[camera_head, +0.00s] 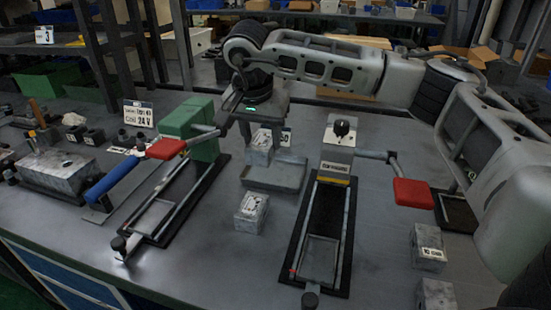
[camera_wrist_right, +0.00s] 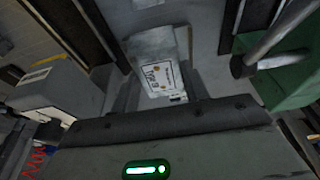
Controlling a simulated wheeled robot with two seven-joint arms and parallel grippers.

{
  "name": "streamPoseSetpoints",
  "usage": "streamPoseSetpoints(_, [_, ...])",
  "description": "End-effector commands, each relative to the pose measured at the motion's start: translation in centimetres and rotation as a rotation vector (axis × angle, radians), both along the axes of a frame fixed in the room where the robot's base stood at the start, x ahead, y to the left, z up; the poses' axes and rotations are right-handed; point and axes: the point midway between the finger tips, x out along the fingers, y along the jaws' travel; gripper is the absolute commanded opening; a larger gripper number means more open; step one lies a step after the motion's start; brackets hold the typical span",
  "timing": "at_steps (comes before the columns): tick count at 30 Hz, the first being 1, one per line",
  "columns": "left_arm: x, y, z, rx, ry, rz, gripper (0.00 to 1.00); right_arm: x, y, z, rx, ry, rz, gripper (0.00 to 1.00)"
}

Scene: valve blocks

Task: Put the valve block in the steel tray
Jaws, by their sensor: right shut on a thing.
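My right gripper (camera_head: 262,130) points down at the middle of the bench and is shut on a grey metal valve block (camera_head: 260,150) with a white label. The block is upright at the far part of a shallow steel tray (camera_head: 275,178); I cannot tell whether it touches the tray floor. Another valve block (camera_head: 251,213) stands on the bench in front of the tray. My left gripper is not in view.
A green fixture (camera_head: 190,125) with a red-handled lever stands left of the tray. A grey fixture (camera_head: 338,140) with a black knob and red handle (camera_head: 413,193) stands right. More blocks (camera_head: 428,247) are at the front right. A metal box (camera_head: 62,175) lies far left.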

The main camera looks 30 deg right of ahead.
Motion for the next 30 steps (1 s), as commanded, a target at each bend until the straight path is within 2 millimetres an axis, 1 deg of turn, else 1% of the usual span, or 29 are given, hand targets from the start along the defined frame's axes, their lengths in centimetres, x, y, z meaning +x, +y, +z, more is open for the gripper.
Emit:
streamPoseSetpoints(1, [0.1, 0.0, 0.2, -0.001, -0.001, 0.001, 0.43, 0.7, -1.1, -0.4, -0.001, 0.001, -0.006, 0.04])
streamPoseSetpoints(3, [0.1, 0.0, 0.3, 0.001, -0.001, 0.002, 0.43, 1.7, -2.5, -1.2, -0.001, 0.000, -0.004, 0.04])
streamPoseSetpoints(6, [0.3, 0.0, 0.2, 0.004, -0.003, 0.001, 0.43, 2.5, -3.8, -3.4, -0.002, 0.002, -0.001, 0.04])
streamPoseSetpoints(10, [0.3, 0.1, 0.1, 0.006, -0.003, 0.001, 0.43, 3.4, -5.0, -5.2, -0.002, 0.000, 0.002, 0.04])
streamPoseSetpoints(17, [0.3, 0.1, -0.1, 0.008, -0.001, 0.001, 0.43, 4.2, -6.0, -6.7, 0.000, -0.002, 0.002, 0.04])
streamPoseSetpoints(19, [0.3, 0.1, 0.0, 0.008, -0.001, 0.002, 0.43, 4.4, -6.4, -7.7, -0.001, 0.001, 0.003, 0.04])
streamPoseSetpoints(21, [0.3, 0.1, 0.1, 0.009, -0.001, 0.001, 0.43, 4.4, -6.3, -8.7, -0.001, 0.002, 0.005, 0.04])
streamPoseSetpoints(24, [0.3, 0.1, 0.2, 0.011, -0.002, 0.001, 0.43, 4.4, -6.3, -9.8, -0.001, -0.001, 0.004, 0.04])
streamPoseSetpoints(30, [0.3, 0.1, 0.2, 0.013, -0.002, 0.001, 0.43, 4.4, -6.3, -10.1, 0.000, -0.004, 0.004, 0.04])
